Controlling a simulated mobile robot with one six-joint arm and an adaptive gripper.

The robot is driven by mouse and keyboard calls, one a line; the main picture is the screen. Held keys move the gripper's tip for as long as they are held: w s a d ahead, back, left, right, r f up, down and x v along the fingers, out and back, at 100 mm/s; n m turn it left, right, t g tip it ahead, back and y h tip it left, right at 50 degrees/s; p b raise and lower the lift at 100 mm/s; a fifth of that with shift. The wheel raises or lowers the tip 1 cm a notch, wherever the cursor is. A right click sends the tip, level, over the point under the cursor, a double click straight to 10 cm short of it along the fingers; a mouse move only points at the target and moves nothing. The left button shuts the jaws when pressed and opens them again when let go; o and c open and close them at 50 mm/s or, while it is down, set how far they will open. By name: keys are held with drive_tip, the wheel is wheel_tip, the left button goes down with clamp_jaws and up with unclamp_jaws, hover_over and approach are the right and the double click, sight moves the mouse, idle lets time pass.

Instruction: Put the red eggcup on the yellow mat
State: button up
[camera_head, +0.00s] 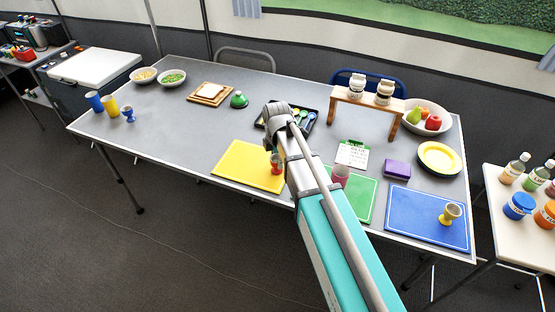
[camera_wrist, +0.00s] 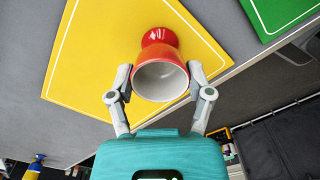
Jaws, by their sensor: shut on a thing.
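The red eggcup (camera_wrist: 160,58) is between the fingers of my gripper (camera_wrist: 160,88), its open white-lined mouth toward the wrist camera. My gripper is shut on it. In the head view the eggcup (camera_head: 276,165) shows at the right part of the yellow mat (camera_head: 242,168), partly behind my arm. In the wrist view the yellow mat (camera_wrist: 95,65) lies behind the eggcup. I cannot tell whether the eggcup's base touches the mat.
A green mat (camera_head: 361,206) with a pink cup (camera_head: 341,174) and a blue mat (camera_head: 415,215) with a yellow eggcup (camera_head: 450,213) lie to the right. A blue eggcup (camera_head: 128,113) stands far left. A dark tray (camera_head: 262,122) lies behind. The table's middle left is clear.

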drive_tip(key=o, duration=1.1)
drive_tip(key=shift+f, duration=0.1)
drive_tip(key=shift+o, duration=0.2)
wheel_tip(320, 180, up, 12)
drive_tip(key=p, duration=1.2)
drive_tip(key=shift+r, duration=0.2)
drive_tip(key=s+d+m, duration=0.6)
drive_tip(key=d+m, duration=0.3)
drive_tip(key=m, duration=0.2)
drive_tip(key=s+d+m, duration=0.7)
drive_tip(key=d+m, duration=0.3)
drive_tip(key=m, duration=0.2)
drive_tip(key=shift+d, duration=0.3)
drive_tip(key=shift+s, duration=0.1)
drive_tip(key=shift+r+p, duration=0.3)
drive_tip(key=shift+p, duration=0.15)
